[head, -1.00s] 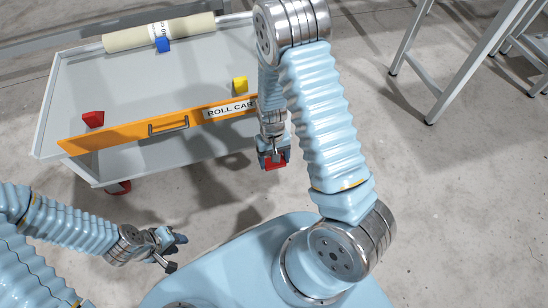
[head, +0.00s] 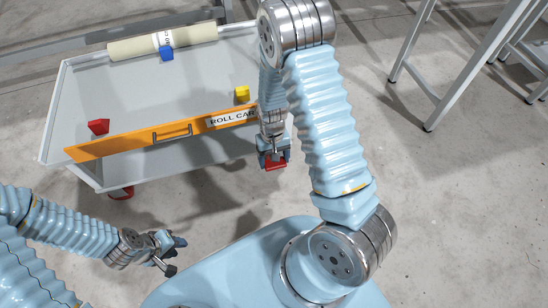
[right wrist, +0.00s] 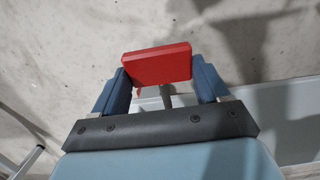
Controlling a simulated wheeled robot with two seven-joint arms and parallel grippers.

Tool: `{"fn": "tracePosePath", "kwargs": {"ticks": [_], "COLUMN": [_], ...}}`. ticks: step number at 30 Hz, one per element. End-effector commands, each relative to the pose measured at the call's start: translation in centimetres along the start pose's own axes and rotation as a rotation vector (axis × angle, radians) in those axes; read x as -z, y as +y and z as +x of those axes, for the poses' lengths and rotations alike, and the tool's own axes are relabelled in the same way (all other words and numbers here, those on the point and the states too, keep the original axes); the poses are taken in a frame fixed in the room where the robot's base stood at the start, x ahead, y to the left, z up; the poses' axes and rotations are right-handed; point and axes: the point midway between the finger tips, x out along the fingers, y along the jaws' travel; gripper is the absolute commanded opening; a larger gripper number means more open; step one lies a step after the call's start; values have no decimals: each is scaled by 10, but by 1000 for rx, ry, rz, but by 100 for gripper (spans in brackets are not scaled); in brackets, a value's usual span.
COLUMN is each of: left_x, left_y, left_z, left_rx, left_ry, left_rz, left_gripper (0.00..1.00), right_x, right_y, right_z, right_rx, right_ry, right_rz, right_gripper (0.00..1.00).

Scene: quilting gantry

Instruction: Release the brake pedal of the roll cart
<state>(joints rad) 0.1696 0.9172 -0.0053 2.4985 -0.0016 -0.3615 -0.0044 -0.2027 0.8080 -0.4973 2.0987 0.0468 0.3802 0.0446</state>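The roll cart (head: 52,128) is a grey tray cart with an orange front bar (head: 110,146) marked "ROLL CAR", partly hidden by my right arm. The red brake pedal (right wrist: 157,65) sits between the two blue fingers of my right gripper (right wrist: 160,84), which touch its sides in the right wrist view. A thin metal stem shows below the pedal. In the head view the pedal (head: 275,165) shows at the tip of my right gripper (head: 274,158), beside the cart's near right corner. My left gripper (head: 176,255) is open and empty, over bare floor in front of the cart.
A cream roll (head: 190,37) lies at the cart's far side, with a blue block (head: 166,53). A red block (head: 98,126) and a yellow block (head: 242,94) stand near the bar. A metal frame (head: 465,70) stands at right.

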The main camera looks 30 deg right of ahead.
Motion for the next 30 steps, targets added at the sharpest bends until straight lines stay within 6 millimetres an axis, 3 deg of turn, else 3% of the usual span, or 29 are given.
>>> {"fn": "tracePosePath", "kwargs": {"ticks": [1,5,14,17,30], "left_x": [0,0,0,0,-2], "left_y": [0,0,1,2,13], "left_z": [0,0,-1,-5,-20], "left_rx": [0,0,0,0,-7], "left_ry": [0,0,0,0,-7], "left_rz": [0,0,0,0,7], "left_gripper": [34,34,34,34,34], "right_x": [8,6,4,4,4], "right_y": [0,0,0,-1,-1], "right_z": [-3,-2,-7,-21,-121], "right_rx": [2,2,1,2,2], "right_ry": [24,19,13,15,18], "right_rz": [1,0,0,-2,-1], "right_gripper": [80,100,100,100,100]}}
